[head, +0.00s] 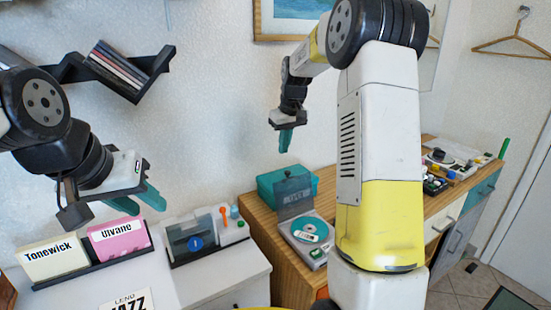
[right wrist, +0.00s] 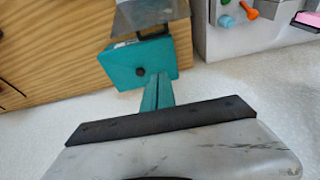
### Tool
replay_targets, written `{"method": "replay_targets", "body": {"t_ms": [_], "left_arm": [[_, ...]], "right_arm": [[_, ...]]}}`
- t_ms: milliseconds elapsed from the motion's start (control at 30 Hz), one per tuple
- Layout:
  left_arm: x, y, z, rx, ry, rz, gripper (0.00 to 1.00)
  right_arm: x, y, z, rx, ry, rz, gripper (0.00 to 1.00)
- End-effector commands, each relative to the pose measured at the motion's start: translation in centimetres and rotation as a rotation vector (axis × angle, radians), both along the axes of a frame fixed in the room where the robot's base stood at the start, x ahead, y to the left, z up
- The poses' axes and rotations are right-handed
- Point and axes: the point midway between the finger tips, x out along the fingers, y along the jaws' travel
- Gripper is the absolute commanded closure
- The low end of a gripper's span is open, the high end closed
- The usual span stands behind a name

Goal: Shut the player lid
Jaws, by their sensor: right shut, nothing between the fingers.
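The disc player (head: 305,248) stands on the wooden cabinet top with a teal disc (head: 310,230) in it. Its smoky see-through lid (head: 294,194) is open and stands up at the player's back edge. My right gripper (head: 285,150) is shut and empty, in the air above and behind the lid, apart from it. In the right wrist view its fingers (right wrist: 156,92) are together, and part of the lid (right wrist: 148,12) shows at the top edge. My left gripper (head: 140,203) is open and empty at the left, above the disc sleeves.
A teal box (head: 272,182) stands behind the player; it shows in the right wrist view (right wrist: 125,66). Pink (head: 118,242) and cream (head: 52,260) sleeves stand in a black rack. My right arm covers part of the wooden cabinet (head: 262,232). A wall shelf (head: 140,85) holds discs.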

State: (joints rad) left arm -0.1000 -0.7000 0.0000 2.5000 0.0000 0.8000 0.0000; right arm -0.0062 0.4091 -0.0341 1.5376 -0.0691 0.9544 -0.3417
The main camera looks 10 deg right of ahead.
Motion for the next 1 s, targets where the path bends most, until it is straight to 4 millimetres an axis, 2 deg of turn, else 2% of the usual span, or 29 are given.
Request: {"method": "replay_targets", "body": {"t_ms": [467,700,1000], "left_arm": [[0.0,0.0,0.0,0.0,0.0,0.0,0.64],[0.0,0.0,0.0,0.0,-0.001,0.0,0.64],[0.0,0.0,0.0,0.0,0.0,0.0,0.64]], "right_arm": [[2.0,0.7,-9.1,0.0,0.004,-0.001,1.0],[-0.9,-0.3,-8.7,0.001,-0.001,-0.003,1.0],[-1.7,-0.6,-8.6,0.001,-0.001,-0.001,1.0]]}}
